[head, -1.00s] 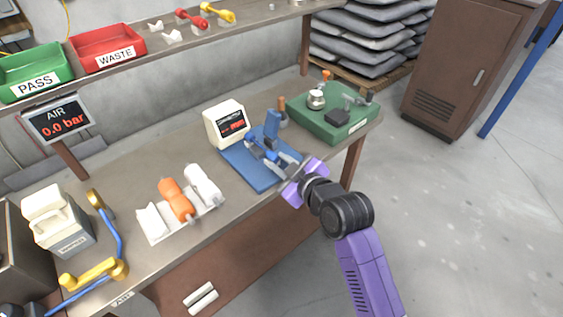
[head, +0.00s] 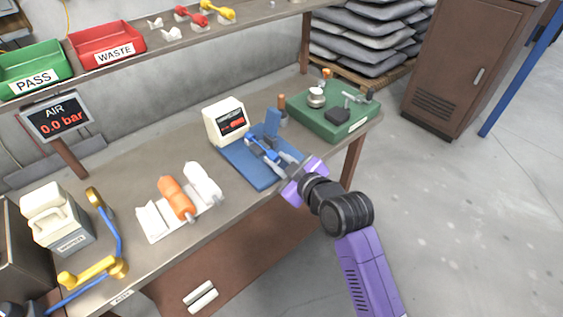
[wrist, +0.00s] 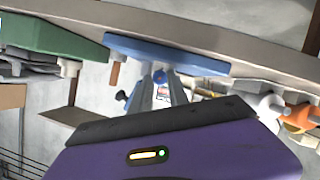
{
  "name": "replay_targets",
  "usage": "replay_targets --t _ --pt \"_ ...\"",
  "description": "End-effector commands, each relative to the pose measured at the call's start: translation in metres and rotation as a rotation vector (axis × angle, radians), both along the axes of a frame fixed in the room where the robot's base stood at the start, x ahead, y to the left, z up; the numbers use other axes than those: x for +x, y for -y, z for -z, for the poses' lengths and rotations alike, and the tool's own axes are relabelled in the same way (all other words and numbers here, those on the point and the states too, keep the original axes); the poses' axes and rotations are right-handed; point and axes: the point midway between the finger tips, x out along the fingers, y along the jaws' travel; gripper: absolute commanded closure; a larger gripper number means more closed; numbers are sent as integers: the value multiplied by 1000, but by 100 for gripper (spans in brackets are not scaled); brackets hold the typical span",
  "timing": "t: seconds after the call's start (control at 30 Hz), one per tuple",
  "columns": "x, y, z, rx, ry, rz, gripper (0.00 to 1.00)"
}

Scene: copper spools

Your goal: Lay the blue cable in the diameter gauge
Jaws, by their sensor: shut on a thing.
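The diameter gauge is a blue base plate (head: 238,165) with an upright blue block (head: 272,122) and a white display box (head: 225,122) at its back left. The blue cable (head: 262,148), with thicker blue ends, is at the gauge's middle, over the plate. My gripper (head: 279,163) reaches in from the right and is shut on the blue cable near its right end. In the wrist view the fingertips (wrist: 160,84) close around a blue end, with the blue plate (wrist: 165,54) beyond. I cannot tell whether the cable touches the gauge's supports.
A green case (head: 335,118) with small metal parts stands right of the gauge. A white rack with orange (head: 175,197) and white spools stands to its left. Above is a shelf with green PASS (head: 30,70) and red WASTE (head: 105,42) bins. Bare tabletop lies between rack and gauge.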

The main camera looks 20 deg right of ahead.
Motion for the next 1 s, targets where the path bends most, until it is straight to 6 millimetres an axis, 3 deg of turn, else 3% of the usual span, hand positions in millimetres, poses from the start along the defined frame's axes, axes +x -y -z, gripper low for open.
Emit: replay_targets --t 0.03,0.07,0.1,0.2,0.57,1.0 --pt "0 0 1 0 0 0 100" --pt "0 0 1 0 0 0 75" --pt "0 0 1 0 0 0 68" --pt "0 0 1 0 -1 -1 54" --pt "-9 0 -1 0 -3 -1 54" --pt "-67 9 -24 1 0 1 54"
